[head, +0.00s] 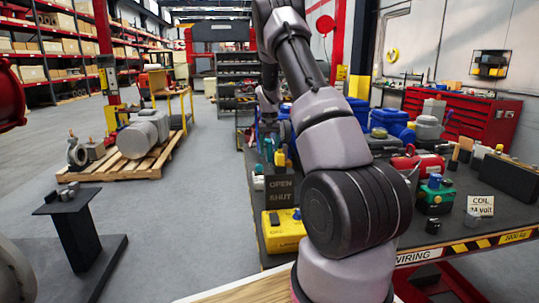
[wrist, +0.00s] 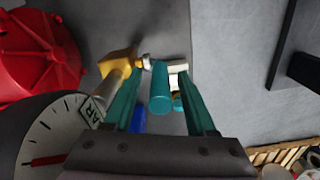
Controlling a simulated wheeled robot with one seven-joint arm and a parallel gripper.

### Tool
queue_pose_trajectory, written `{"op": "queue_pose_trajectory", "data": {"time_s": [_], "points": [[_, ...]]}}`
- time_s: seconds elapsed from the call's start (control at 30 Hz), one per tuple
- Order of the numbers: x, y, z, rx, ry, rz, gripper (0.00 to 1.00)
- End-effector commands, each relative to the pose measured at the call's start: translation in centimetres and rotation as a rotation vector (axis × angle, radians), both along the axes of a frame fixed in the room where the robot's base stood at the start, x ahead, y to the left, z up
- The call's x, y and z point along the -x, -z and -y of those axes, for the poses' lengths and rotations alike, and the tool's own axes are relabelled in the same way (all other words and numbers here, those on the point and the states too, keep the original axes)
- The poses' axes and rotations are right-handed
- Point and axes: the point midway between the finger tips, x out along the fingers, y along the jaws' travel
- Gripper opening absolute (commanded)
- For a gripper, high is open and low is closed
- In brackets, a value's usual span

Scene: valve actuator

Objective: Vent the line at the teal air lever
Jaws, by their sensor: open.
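The teal lever (wrist: 160,98) shows in the wrist view as a rounded teal bar end between my gripper's two fingers. My gripper (wrist: 159,74) is open, with a visible gap on each side of the bar. I cannot tell how deep the bar lies between the fingertips. In the head view a small teal piece (head: 280,158) stands behind the OPEN/SHUT sign (head: 282,191), beside a yellow one. My arm covers much of that area, and my fingers cannot be made out there.
In the wrist view a yellow handle (wrist: 118,62) sits close by the left finger. A dial gauge (wrist: 45,150) and a red round body (wrist: 38,60) are at the left.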

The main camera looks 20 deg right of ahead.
Motion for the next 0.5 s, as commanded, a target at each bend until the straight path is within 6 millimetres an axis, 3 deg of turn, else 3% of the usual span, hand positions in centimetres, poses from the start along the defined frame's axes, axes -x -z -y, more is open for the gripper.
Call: {"op": "queue_pose_trajectory", "data": {"time_s": [0.13, 0.4, 0.43, 0.5], "points": [[0.01, 1.02, 0.0, 0.0, 0.0, 0.0, 0.56], [0.0, 1.16, -0.01, 0.0, 0.0, 0.001, 0.56], [0.0, 1.16, -0.01, -0.001, 0.0, 0.001, 0.53], [0.0, 1.15, -0.01, 0.0, 0.0, 0.001, 0.26]]}}
